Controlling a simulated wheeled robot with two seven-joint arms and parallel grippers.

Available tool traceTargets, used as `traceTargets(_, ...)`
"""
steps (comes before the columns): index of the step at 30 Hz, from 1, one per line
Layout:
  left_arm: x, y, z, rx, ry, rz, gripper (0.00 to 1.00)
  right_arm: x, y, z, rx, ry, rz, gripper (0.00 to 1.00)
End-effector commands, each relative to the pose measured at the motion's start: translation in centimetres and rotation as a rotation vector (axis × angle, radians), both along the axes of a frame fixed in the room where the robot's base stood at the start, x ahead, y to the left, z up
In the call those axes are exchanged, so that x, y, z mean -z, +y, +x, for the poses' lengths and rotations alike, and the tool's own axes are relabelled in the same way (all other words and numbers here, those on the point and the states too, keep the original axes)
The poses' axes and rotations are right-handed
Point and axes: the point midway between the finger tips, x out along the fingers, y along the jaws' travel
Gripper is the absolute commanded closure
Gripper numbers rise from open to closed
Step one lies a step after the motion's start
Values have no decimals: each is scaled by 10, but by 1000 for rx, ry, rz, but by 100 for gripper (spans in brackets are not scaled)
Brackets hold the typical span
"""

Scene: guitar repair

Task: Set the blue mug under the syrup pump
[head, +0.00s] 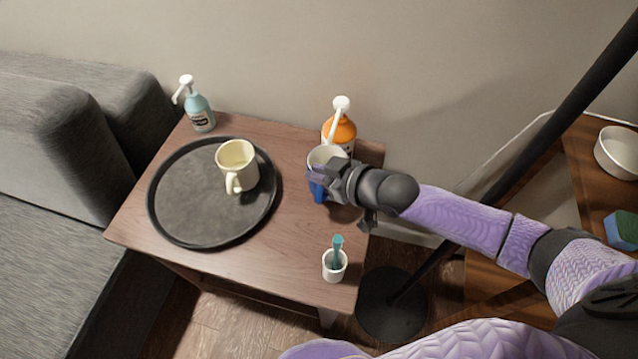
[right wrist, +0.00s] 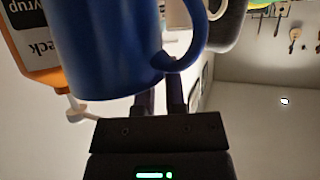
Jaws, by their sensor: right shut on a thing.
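The blue mug (head: 318,191) has a pale inside and is upright at the right side of the small wooden table, just in front of the syrup pump. The syrup pump is an orange bottle (head: 343,132) with a white pump head; its spout slants down toward the mug's mouth. My right gripper (head: 325,177) is shut on the blue mug and partly hides it. In the right wrist view the mug (right wrist: 105,50) fills the upper left, its handle near the fingers (right wrist: 160,98), with the orange bottle (right wrist: 40,68) beside it. I cannot tell whether the mug touches the table. My left gripper is out of view.
A round dark tray (head: 180,222) holds a cream mug (head: 238,165). A teal pump bottle (head: 201,113) stands at the back left. A white cup (head: 334,266) with a teal brush is at the front right. A black pole (head: 480,190) rises right of the table.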

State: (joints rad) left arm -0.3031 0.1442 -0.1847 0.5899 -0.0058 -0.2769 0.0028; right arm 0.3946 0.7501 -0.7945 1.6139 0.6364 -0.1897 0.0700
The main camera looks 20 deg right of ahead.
Motion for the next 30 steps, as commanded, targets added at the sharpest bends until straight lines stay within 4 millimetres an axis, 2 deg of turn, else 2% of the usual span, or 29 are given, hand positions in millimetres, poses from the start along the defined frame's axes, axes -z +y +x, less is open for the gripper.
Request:
traceTargets(1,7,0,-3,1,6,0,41,11,0,-1,0,3,1,100)
traceTargets(6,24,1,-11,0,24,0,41,38,0,-1,-1,4,1,100)
traceTargets(17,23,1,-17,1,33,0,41,38,-1,-1,0,-1,1,100)
traceTargets(18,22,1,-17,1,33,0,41,38,-1,-1,0,1,-1,80)
traceTargets(22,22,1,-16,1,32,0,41,38,-1,-1,0,1,-1,52)
traceTargets(30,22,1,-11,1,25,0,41,37,-1,-1,0,1,-1,51)
